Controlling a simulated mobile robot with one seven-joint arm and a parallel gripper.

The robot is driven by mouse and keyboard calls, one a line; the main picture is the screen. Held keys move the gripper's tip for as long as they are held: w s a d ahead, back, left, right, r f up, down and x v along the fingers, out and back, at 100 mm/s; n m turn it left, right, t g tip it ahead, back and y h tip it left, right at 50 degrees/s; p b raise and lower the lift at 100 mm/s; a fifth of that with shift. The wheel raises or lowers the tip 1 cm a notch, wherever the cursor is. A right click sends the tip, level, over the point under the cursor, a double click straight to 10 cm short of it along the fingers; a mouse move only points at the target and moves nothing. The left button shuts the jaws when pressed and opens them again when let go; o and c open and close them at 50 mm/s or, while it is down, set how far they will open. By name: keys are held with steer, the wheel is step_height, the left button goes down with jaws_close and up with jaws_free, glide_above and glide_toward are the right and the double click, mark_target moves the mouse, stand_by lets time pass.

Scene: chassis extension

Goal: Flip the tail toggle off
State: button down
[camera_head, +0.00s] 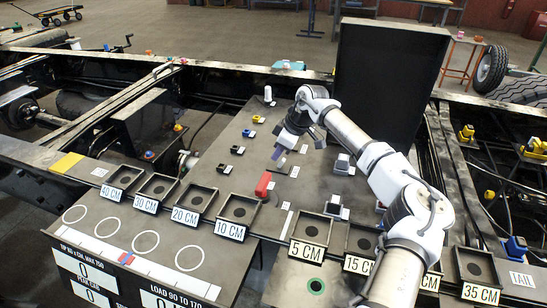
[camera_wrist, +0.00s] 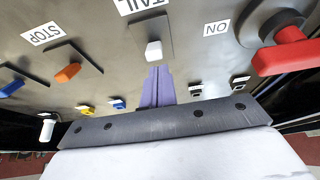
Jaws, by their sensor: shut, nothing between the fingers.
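In the wrist view, the tail toggle has a white cap (camera_wrist: 153,50) on a dark plate, next to a label (camera_wrist: 141,4) partly cut off that reads TAIL. I cannot tell which way it is flipped. My gripper (camera_wrist: 158,70) has its purple fingers shut and empty, with the tips just below the white cap in the picture. I cannot tell whether they touch it. In the head view, my gripper (camera_head: 277,154) points down over the dark panel, and the arm hides part of what lies around it.
An orange toggle (camera_wrist: 68,73) by a STOP label is to the left. A red handle (camera_wrist: 285,57) is close on the right; it also shows in the head view (camera_head: 263,185). Blue (camera_wrist: 119,104) and yellow (camera_wrist: 86,110) parts lie beyond the fingers. A tall black board (camera_head: 385,75) stands behind the arm.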

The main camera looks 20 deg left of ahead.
steer(key=shift+s+a+r, duration=0.1)
steer(key=shift+w+f, duration=0.2)
steer(key=shift+w, duration=0.1)
steer(key=shift+r+p, duration=0.7)
steer(key=shift+r, duration=0.2)
steer(key=shift+a, duration=0.1)
